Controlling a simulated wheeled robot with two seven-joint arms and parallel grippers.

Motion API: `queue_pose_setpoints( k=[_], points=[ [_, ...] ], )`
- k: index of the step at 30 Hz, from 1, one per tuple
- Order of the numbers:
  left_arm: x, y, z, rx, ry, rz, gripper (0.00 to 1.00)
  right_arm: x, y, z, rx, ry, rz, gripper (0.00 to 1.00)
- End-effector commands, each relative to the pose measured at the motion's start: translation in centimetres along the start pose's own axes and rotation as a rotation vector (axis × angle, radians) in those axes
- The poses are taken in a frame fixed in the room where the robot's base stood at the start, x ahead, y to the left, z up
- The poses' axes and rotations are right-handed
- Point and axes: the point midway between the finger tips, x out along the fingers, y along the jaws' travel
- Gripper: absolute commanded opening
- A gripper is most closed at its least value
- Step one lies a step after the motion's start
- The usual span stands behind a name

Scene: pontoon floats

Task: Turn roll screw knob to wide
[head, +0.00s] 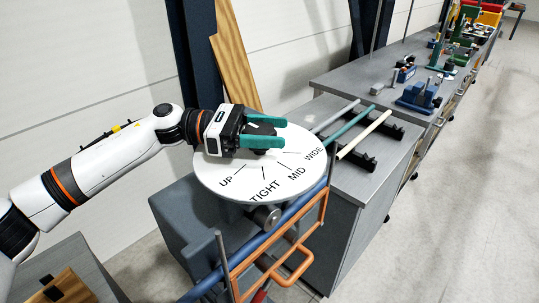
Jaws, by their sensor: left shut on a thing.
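A round white dial plate (215,172) sits on a grey machine body, with UP, TIGHT, MID and WIDE printed around its near and right edge. Short black lines run from near the middle towards the labels. My left gripper (282,132) reaches in from the left, low over the middle of the plate, with its teal fingers pointing right, towards the WIDE side. It is shut on the dark roll screw knob (261,151), which is mostly hidden by the fingers. I cannot tell which label the knob points to. My right gripper is not in view.
Behind the dial, grey, green and cream rods (364,134) lie on black supports on a grey cabinet. An orange tube frame (296,262) and a blue bar run along the front. A bench (345,85) with clamps and tools extends back right. The floor at right is clear.

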Motion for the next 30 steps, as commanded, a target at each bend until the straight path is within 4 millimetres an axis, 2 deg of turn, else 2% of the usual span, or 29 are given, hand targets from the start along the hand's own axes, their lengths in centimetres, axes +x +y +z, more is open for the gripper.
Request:
queue_pose_setpoints(
  k=[1, 3, 9, 12, 21, 30],
  points=[
    [0.1, -0.1, 1.0, 0.005, 0.005, 0.041, 0.30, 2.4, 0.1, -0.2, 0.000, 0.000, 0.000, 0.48],
    [0.1, 0.0, 0.9, 0.004, 0.006, 0.108, 0.30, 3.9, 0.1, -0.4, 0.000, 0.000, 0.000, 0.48],
    [0.1, 0.4, 0.5, 0.003, 0.007, 0.300, 0.30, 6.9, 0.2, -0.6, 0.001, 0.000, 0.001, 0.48],
    [0.1, 0.6, 0.2, 0.003, 0.007, 0.392, 0.30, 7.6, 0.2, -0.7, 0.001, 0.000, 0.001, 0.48],
    [-0.2, 1.0, -0.5, 0.001, 0.004, 0.622, 0.30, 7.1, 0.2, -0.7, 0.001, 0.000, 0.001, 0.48],
    [-0.4, 1.2, -0.5, 0.004, 0.003, 0.750, 0.30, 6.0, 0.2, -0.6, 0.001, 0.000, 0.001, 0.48]
  ],
)
